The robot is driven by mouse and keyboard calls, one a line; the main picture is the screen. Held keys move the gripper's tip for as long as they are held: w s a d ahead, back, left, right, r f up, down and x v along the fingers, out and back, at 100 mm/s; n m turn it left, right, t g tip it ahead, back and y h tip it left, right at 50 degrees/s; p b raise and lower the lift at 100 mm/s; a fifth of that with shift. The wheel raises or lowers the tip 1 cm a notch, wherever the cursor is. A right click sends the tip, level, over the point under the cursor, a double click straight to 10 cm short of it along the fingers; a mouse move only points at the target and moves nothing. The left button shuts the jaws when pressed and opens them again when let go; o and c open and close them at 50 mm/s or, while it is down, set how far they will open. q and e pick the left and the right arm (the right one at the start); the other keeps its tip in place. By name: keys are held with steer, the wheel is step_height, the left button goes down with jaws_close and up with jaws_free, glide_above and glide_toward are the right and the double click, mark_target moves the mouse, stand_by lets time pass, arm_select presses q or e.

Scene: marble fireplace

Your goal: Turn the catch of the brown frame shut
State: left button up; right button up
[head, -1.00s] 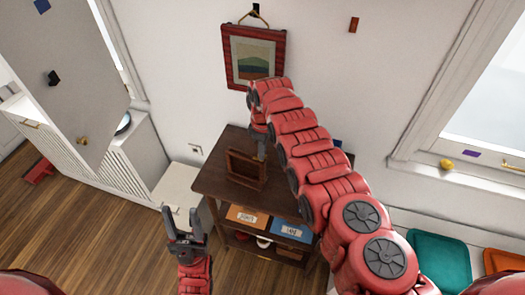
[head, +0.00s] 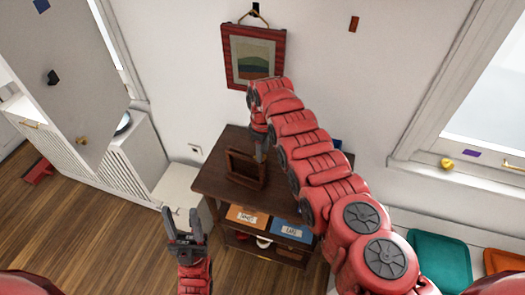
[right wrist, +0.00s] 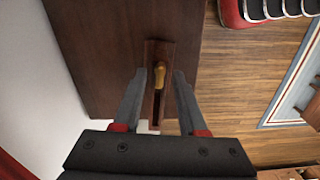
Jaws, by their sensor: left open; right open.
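The brown frame (head: 246,182) stands upright on the dark wooden cabinet top (head: 215,178) in the head view. In the right wrist view the frame (right wrist: 165,50) shows edge-on from above, with a brass-coloured catch (right wrist: 160,75) on it. My right gripper (head: 260,152) is over the frame, open. In the right wrist view its fingers (right wrist: 160,78) lie on both sides of the frame and catch, with gaps showing. My left gripper (head: 183,213) is open and empty, low in front of the cabinet's left side. The catch cannot be made out in the head view.
A red-framed picture (head: 253,58) hangs on the wall behind the cabinet. Labelled orange (head: 246,217) and blue (head: 292,231) bins sit on the shelf below the top. A teal tray (head: 440,262) is at the right.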

step_height(320, 180, up, 18)
steer(key=b, duration=0.2)
steer(key=shift+f, duration=0.25)
steer(key=shift+f, duration=0.1)
stand_by(0.3)
